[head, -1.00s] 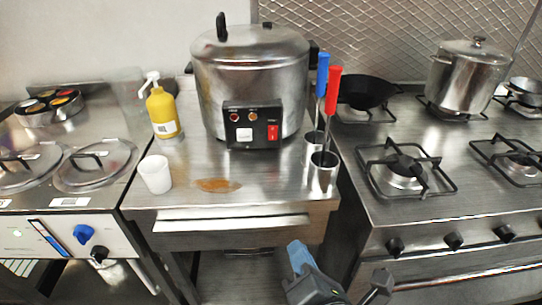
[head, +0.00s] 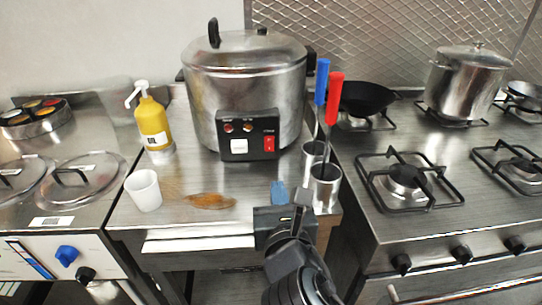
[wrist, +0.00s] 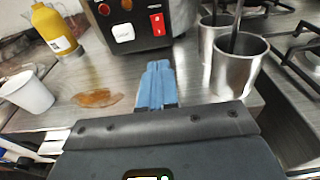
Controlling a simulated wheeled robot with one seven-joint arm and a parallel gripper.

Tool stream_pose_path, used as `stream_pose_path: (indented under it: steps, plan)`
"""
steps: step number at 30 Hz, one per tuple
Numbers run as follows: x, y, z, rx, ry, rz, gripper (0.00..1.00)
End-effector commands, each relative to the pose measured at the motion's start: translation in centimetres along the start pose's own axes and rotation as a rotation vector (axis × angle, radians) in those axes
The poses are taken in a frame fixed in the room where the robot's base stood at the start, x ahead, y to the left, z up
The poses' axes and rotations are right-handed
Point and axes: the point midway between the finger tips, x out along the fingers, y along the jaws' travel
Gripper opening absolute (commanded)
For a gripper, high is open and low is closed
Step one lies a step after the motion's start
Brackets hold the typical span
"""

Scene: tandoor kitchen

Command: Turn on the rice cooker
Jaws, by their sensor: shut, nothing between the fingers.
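The rice cooker (head: 245,85) is a large steel pot with a lid, standing at the back of the steel table. Its black control box (head: 248,134) faces me, with two small round lights, a white button and a red switch (head: 268,143) at the right. The switch also shows in the wrist view (wrist: 157,24). My gripper (head: 279,190) has blue fingers, shut and empty, over the table front, short of the control box and below the red switch in the picture. In the wrist view the fingers (wrist: 158,66) point at the area just under the box.
Two steel cups (head: 325,188) with blue- and red-handled utensils stand close to the right of my gripper. A white cup (head: 143,190), a brown spill (head: 210,201) and a yellow bottle (head: 153,125) are to the left. A gas stove (head: 440,225) is at right.

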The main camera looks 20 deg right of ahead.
Motion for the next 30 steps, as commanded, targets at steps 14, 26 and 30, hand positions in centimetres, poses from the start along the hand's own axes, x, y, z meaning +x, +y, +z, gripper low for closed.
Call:
stream_pose_path:
  steps: [14, 26, 30]
  plan:
    - [7.7, -0.1, 0.2, 0.0, -0.002, -0.003, 0.0]
    - [13.3, 0.0, 0.1, 0.001, 0.0, 0.0, 0.0]
    - [13.8, 0.0, 0.0, 0.001, 0.001, 0.001, 0.0]
